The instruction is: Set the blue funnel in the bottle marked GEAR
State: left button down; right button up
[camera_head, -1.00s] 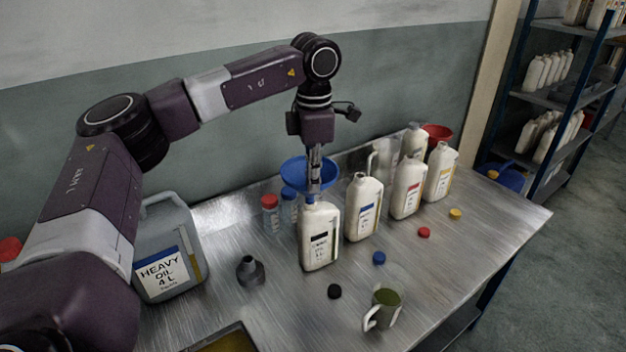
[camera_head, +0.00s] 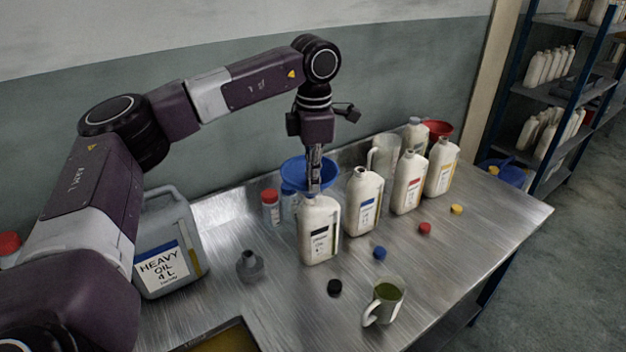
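The blue funnel (camera_head: 293,173) is at the mouth of a white bottle (camera_head: 319,218) with a black-banded label. Its small lettering is too blurred for me to read GEAR. My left gripper (camera_head: 314,184) points straight down, shut on the near right side of the funnel. The fingers hide part of the bowl. The spout is largely hidden, so I cannot tell how deep it sits in the neck. The bottle stands upright. My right gripper is out of view.
White bottles with blue (camera_head: 363,202), red (camera_head: 408,184) and yellow labels (camera_head: 441,167) stand to the right. A red funnel (camera_head: 438,129) is behind.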

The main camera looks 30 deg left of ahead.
pick_arm(q)
jog(key=c, duration=2.1)
grip_release()
jog(key=r, duration=1.2)
jog(key=shift+s+d, duration=0.2)
